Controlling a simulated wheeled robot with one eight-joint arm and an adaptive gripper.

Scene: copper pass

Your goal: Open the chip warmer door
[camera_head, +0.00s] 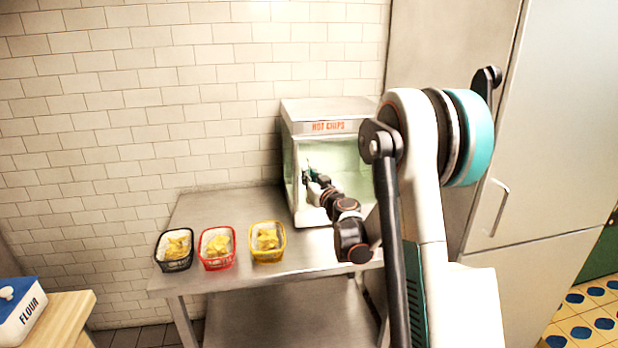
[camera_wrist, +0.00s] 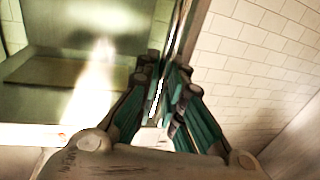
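The chip warmer (camera_head: 325,127) is a white and steel glass-fronted box with a "HOT CHIPS" sign, at the back of the steel table. My gripper (camera_head: 308,173) is at the left part of its front in the head view. In the wrist view, my gripper (camera_wrist: 165,92) has its dark green fingers close together on a thin, bright upright strip, which looks like the door handle (camera_wrist: 156,98). The warmer's pale green glass and brown inner floor (camera_wrist: 70,73) show to the left. I cannot see a clear door gap.
A black basket (camera_head: 175,266), a red basket (camera_head: 218,264) and a yellow basket (camera_head: 267,257) of chips stand along the front of the steel table (camera_head: 225,207). A tall grey cabinet (camera_head: 540,170) is at right. A flour box (camera_head: 25,315) is at lower left.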

